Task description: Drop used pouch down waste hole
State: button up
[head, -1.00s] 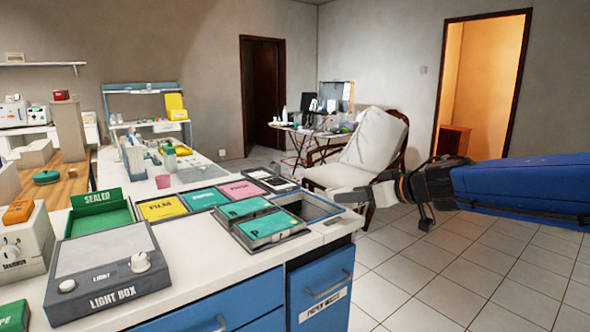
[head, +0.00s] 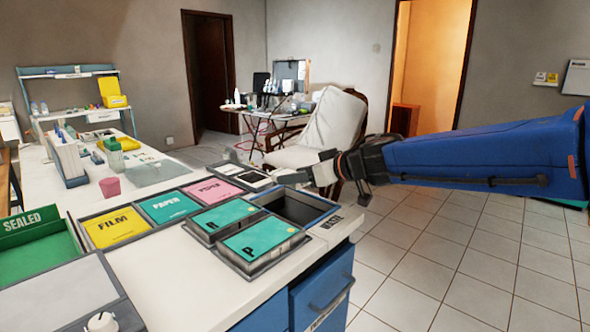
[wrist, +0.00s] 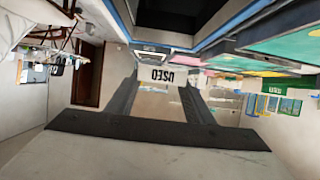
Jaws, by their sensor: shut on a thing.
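My gripper (head: 312,175) reaches in from the right in the head view, near the back right edge of the waste hole. The waste hole (head: 297,208) is a dark square opening with a blue rim in the counter corner, beside a "WASTE" label. In the wrist view my gripper (wrist: 160,92) is shut on the used pouch (wrist: 163,75), a pale piece whose "USED" label appears upside down between the dark fingers. The hole's dark opening (wrist: 180,16) shows at the top of that view. The pouch is too small to make out clearly in the head view.
Green-lidded bins (head: 262,242) stand left of the hole, with yellow "FILM" (head: 115,228), green "PAPER" and pink panels beyond. A green "SEALED" tray (head: 38,245) is at left. A white chair (head: 325,130) stands behind. Tiled floor lies open to the right.

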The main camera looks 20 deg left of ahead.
jog(key=shift+f, duration=2.45)
jog(key=shift+d, duration=0.15)
jog(key=o, duration=1.1)
jog(key=shift+c, duration=0.2)
jog(key=v, duration=1.7)
jog(key=shift+d+r, duration=0.2)
